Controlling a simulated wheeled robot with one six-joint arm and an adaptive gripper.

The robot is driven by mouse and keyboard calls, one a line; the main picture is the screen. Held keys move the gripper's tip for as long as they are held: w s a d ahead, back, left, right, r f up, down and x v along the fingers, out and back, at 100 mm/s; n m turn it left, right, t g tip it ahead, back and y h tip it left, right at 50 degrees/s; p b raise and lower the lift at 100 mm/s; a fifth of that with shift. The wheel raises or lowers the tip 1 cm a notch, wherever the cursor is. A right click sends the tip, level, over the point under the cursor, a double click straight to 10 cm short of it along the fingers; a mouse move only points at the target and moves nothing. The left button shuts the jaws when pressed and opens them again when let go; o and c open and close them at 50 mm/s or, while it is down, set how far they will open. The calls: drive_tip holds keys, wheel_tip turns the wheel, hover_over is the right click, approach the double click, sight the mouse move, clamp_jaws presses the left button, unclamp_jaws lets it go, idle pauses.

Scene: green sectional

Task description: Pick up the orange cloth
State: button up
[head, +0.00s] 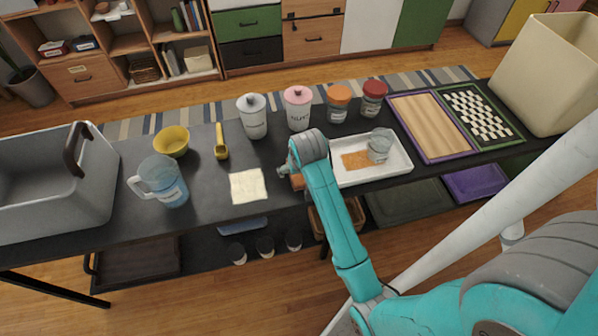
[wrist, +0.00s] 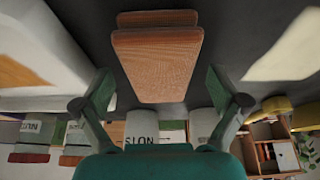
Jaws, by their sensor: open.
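The orange cloth (wrist: 158,62) looks folded in layers and lies on the dark table top, ahead of my gripper in the wrist view. In the head view only a small orange part of it (head: 297,183) shows beside my arm; the rest is hidden behind the arm. My gripper (wrist: 160,88) is open and empty, with one finger on each side of the cloth's line. The cloth appears slightly beyond the fingertips; I cannot tell the exact gap. In the head view my gripper (head: 284,171) is low over the table, partly hidden by my wrist.
A cream cloth (head: 248,186) lies to the left. A white tray (head: 400,165) with a glass (head: 380,145) and an orange-brown patch (head: 356,160) is close on the right. Canisters (head: 253,118) and jars (head: 338,104) stand behind. A blue pitcher (head: 165,182) stands further left.

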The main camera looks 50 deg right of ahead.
drive_tip(key=shift+c, duration=0.3)
drive_tip(key=c, duration=1.1)
wheel_tip(320, 180, up, 10)
drive_tip(key=shift+r, duration=0.25)
